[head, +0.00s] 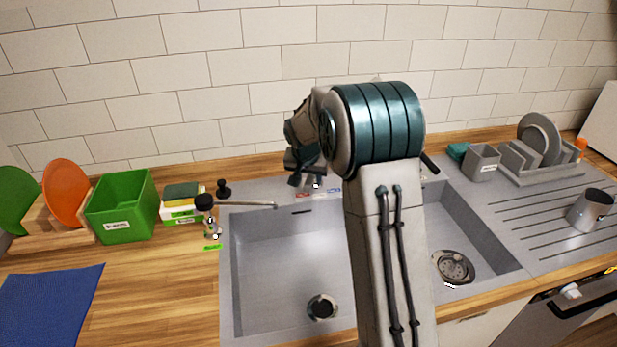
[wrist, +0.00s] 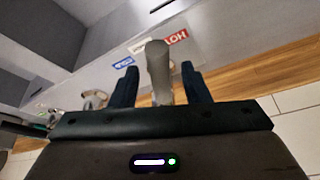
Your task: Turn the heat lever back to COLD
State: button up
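The heat lever (wrist: 158,70) is a grey rounded bar in the wrist view, standing between my fingers. Its end covers part of a white label between the red HOT label (wrist: 174,38) and a blue label (wrist: 123,62). My gripper (wrist: 160,87) is open around the lever, with a gap at the left finger; the right finger is close to it, and I cannot tell if it touches. In the head view my gripper (head: 307,182) points down at the back rim of the sink, by the label strip. The lever cannot be made out there.
My arm hides the middle of the sink (head: 270,265). A faucet spout (head: 245,205) reaches over the left basin. A green bin (head: 122,207) and sponges (head: 181,192) stand left. A dish rack (head: 540,165) and a grey mug (head: 591,208) are right.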

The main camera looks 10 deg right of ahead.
jog(key=b+v, duration=0.2)
jog(key=v, duration=1.1)
jog(key=shift+s+r, duration=0.2)
jog(key=shift+r, duration=0.15)
